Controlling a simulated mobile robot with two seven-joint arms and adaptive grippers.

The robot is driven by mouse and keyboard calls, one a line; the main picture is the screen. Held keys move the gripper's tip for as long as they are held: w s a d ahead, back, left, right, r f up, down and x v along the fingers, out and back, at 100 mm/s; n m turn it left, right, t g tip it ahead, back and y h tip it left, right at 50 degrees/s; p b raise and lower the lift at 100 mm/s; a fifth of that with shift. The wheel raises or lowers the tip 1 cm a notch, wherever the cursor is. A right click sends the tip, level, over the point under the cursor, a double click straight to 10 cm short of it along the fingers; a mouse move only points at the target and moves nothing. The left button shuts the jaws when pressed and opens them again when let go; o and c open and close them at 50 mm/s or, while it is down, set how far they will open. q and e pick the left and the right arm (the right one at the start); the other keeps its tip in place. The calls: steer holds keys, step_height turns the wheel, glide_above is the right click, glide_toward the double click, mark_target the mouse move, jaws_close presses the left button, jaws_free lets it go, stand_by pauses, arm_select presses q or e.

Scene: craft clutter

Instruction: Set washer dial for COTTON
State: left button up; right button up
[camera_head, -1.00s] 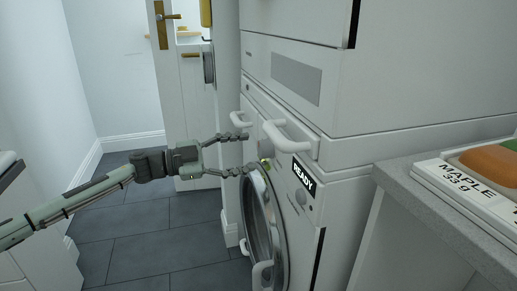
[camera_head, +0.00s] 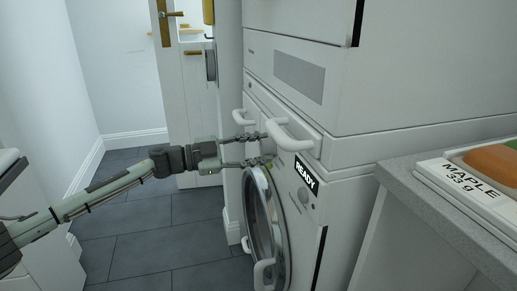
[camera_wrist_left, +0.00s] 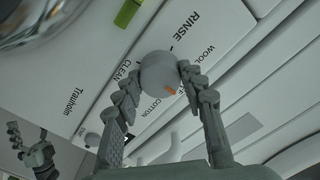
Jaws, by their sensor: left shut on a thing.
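The washer dial (camera_wrist_left: 160,72) is a round grey knob in the left wrist view, with an orange mark on its lower right rim. The mark points between the COTTON label (camera_wrist_left: 152,107) and the WOOL label (camera_wrist_left: 206,50), nearer COTTON. RINSE and CLEAN are also printed around it. My left gripper (camera_wrist_left: 157,78) is shut on the dial, one finger on each side. In the head view my left gripper (camera_head: 266,149) reaches the front of the washer (camera_head: 318,205), and the dial is hardly visible there. My right gripper (camera_wrist_left: 30,135) shows small in the left wrist view, fingers apart and empty.
White handles (camera_head: 292,136) stick out just above the dial. The round washer door (camera_head: 263,215) is below it, and a READY display (camera_head: 306,175) is to its right. A grey counter (camera_head: 440,215) stands at right. The tiled floor (camera_head: 165,225) at left is clear.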

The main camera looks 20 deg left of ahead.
arm_select(q)
steer(key=shift+m, duration=1.6)
steer(key=m+b, duration=0.1)
steer(key=m, duration=0.3)
steer(key=shift+f+b, duration=0.1)
steer(key=shift+b, duration=0.2)
steer(key=m+b, duration=0.1)
steer(key=m, duration=0.2)
steer(key=shift+m, duration=0.4)
arm_select(e)
steer(key=w+a+r+n+t+y, duration=0.1)
steer(key=w+a+r+t+y, duration=0.3)
steer(key=r, duration=0.7)
steer(key=shift+w+a+r+t, duration=0.4)
steer(key=shift+a+t, duration=1)
steer(key=shift+a, duration=0.95)
arm_select(q)
steer(key=o, duration=1.2)
steer(key=shift+c, duration=0.2)
arm_select(e)
steer(key=shift+f, duration=0.1)
